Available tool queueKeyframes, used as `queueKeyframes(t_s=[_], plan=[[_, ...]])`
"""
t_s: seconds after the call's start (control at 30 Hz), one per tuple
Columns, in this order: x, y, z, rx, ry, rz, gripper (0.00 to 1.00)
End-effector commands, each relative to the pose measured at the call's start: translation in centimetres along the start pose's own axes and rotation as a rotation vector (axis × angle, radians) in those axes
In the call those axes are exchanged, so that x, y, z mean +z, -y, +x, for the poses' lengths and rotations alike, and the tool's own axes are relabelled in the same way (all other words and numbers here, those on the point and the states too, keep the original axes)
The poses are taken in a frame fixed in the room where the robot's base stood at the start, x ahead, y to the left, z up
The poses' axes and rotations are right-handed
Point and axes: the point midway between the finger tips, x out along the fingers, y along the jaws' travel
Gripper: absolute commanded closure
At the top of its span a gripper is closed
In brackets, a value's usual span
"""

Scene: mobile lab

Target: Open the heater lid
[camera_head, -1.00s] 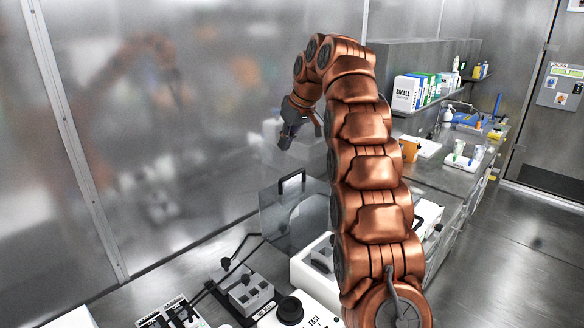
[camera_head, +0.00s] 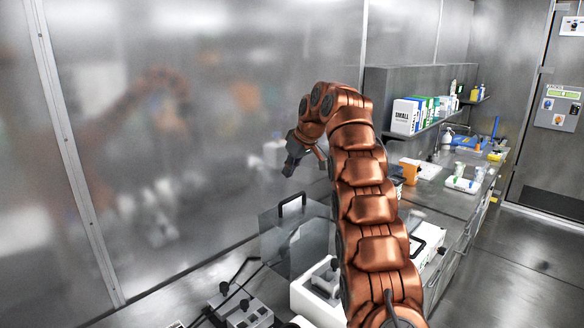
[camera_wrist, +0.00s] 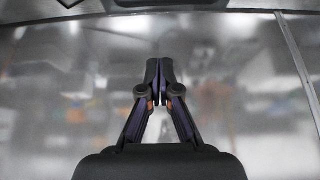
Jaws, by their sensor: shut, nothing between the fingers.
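The heater's lid (camera_head: 277,243) is a grey see-through panel with a black handle (camera_head: 292,204) on its top edge. It stands upright at the back of the white heater (camera_head: 308,302), whose top shows uncovered; my arm hides its right part. My gripper (camera_head: 289,173) is above the handle in the picture, apart from it, pointing down and left. In the wrist view its two fingers (camera_wrist: 165,72) meet at the tips with nothing between them. The wrist view shows only blurred metal wall beyond the fingers.
A grey block device with black knobs (camera_head: 240,308) and cables stands left of the heater. A metal wall (camera_head: 200,130) rises behind the bench. Bottles and boxes fill a shelf (camera_head: 433,122) at the right, above a tray (camera_head: 462,185). Open floor (camera_head: 520,260) lies right.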

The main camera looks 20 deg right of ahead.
Motion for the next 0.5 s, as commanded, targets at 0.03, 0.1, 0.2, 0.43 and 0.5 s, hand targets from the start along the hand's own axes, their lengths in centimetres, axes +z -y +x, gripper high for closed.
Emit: queueKeyframes(t_s=[0.03,0.1,0.2,0.43,0.5], plan=[[0.1,0.1,0.5,-0.003,0.005,0.001,1.00],[0.2,0.1,1.1,-0.004,0.008,0.001,1.00],[0.1,0.1,1.8,-0.002,0.004,0.001,1.00],[0.1,0.1,4.0,-0.002,0.005,0.001,1.00],[0.1,0.1,5.0,-0.004,0.007,0.001,1.00]])
